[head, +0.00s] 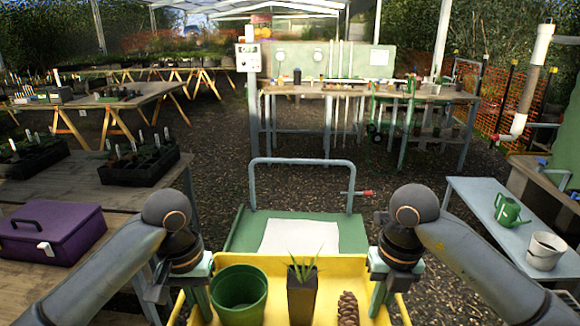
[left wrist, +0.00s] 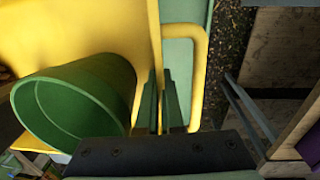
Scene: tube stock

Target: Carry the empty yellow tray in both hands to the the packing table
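The yellow tray (head: 345,267) is directly in front of me in the head view. It is not empty: a green pot (head: 238,292), a dark square pot with a spiky plant (head: 302,295) and a brown pine cone (head: 347,308) stand in it. My left gripper (head: 197,300) is at the tray's left side; in the left wrist view its fingers (left wrist: 160,105) close on both sides of the yellow wall beside a looped handle (left wrist: 201,75). My right gripper (head: 384,300) is at the right side, its fingers close together on the rim, partly hidden.
A green cart (head: 240,236) with a white sheet and grey rail lies just beyond the tray. A wooden table with a purple box (head: 48,232) is at left. A grey bench with a watering can (head: 508,209) is at right. A workbench (head: 350,88) stands behind open gravel floor.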

